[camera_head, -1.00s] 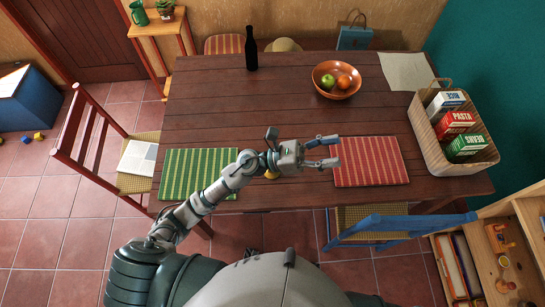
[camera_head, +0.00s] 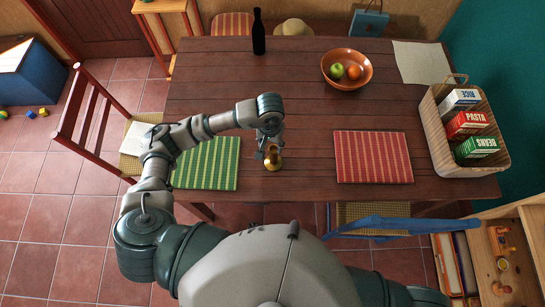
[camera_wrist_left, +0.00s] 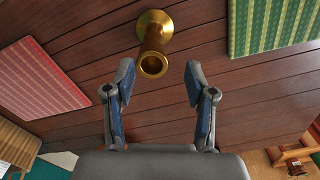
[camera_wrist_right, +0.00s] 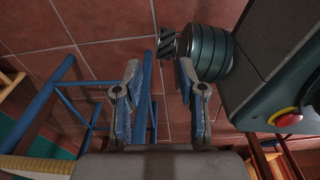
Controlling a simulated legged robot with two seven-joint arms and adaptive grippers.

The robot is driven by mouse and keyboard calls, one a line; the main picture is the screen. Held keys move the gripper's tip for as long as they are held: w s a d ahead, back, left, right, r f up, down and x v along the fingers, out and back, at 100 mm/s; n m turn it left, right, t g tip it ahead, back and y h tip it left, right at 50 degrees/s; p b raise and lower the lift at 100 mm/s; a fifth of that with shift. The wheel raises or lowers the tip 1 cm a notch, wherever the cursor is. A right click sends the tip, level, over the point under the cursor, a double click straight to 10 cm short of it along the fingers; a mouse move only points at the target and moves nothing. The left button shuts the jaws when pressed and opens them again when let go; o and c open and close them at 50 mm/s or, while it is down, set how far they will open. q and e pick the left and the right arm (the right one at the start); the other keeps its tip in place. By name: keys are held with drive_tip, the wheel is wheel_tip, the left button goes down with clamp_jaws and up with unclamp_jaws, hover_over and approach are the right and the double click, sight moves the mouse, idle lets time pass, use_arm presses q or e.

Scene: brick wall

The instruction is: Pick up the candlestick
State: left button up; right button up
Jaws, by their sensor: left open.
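The brass candlestick (camera_head: 273,161) stands on the table between the green and red striped mats, near the front edge. My left gripper (camera_head: 264,147) is just beyond it in the head view, pointing down, and partly hidden by its own wrist. In the left wrist view the candlestick (camera_wrist_left: 152,40) shows its round base and open top, ahead of and between the two spread fingers (camera_wrist_left: 160,78). The fingers do not touch it. My right gripper (camera_wrist_right: 158,76) is open and empty in the right wrist view, over the tiled floor.
The green mat (camera_head: 205,165) and red mat (camera_head: 372,157) lie on either side. A fruit bowl (camera_head: 347,69), dark bottle (camera_head: 258,32) and basket of boxes (camera_head: 437,130) stand farther off. A blue chair (camera_head: 385,225) is at the front edge.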

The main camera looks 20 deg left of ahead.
sight(273, 150)
use_arm(q)
drive_tip(key=f, duration=0.4)
drive_tip(key=shift+d, duration=0.4)
drive_tip(key=shift+f, duration=0.25)
drive_tip(key=f, duration=0.4)
drive_tip(key=shift+w+f+p, duration=0.25)
drive_tip(key=shift+p, duration=0.15)
drive_tip(key=shift+f, duration=0.3)
drive_tip(key=shift+d, duration=0.1)
clamp_jaws()
use_arm(e)
drive_tip(key=shift+s+d+f, duration=0.15)
drive_tip(key=shift+s, duration=0.3)
drive_tip(key=shift+s+d+f, duration=0.15)
drive_tip(key=shift+s, duration=0.25)
